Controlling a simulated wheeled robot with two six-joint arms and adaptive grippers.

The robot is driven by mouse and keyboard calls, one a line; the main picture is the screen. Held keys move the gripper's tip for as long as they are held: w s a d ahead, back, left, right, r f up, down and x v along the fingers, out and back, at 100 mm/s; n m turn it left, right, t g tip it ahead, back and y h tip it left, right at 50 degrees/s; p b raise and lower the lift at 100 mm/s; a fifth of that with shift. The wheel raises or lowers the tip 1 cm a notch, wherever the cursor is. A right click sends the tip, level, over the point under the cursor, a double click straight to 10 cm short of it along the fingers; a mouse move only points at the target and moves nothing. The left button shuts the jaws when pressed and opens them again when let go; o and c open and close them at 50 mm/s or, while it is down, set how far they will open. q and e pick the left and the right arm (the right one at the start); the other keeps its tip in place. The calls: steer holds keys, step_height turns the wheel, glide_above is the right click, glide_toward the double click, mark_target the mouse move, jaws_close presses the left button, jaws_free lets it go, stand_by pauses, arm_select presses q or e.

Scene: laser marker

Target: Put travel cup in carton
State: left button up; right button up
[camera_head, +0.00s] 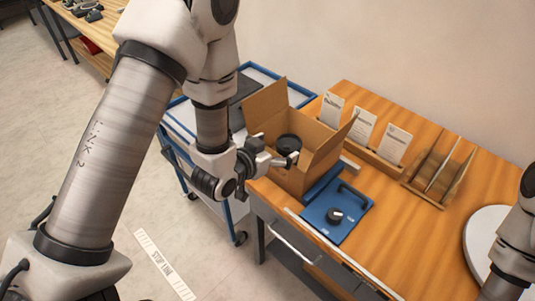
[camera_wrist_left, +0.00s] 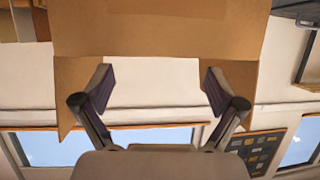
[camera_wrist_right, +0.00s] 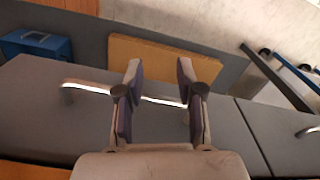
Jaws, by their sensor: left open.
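The open cardboard carton (camera_head: 318,150) stands on the wooden table with its flaps up. A round dark lid, seemingly the travel cup (camera_head: 288,143), shows inside the carton; the rest of it is hidden by the walls. My left gripper (camera_head: 288,161) is at the carton's near left side, close to the dark lid. In the left wrist view my left gripper (camera_wrist_left: 158,82) is open with nothing between its fingers, and cardboard flaps of the carton (camera_wrist_left: 160,35) fill the upper part. My right gripper (camera_wrist_right: 160,75) is open and empty in the right wrist view.
A blue panel (camera_head: 340,218) with a black knob and handle lies in front of the carton. Card holders (camera_head: 372,150) and a wooden divider rack (camera_head: 440,180) stand behind. A white round plate (camera_head: 482,240) is at right. A blue-framed cart (camera_head: 270,72) stands behind the carton.

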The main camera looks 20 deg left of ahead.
arm_select(q)
steer(key=p+v, duration=0.5)
steer(key=p, duration=0.1)
steer(key=s+a+f+n+g+y, duration=0.1)
steer(key=s+a+f+g, duration=0.1)
steer(key=s+f+g, duration=0.4)
steer(key=s+a+f+n+g+y, duration=0.2)
steer(key=s+f+g, duration=0.5)
steer(key=s+f, duration=0.9)
steer(key=shift+s+b, duration=0.35)
steer(key=shift+s, duration=0.5)
steer(key=shift+w, duration=0.1)
steer(key=shift+c, duration=0.4)
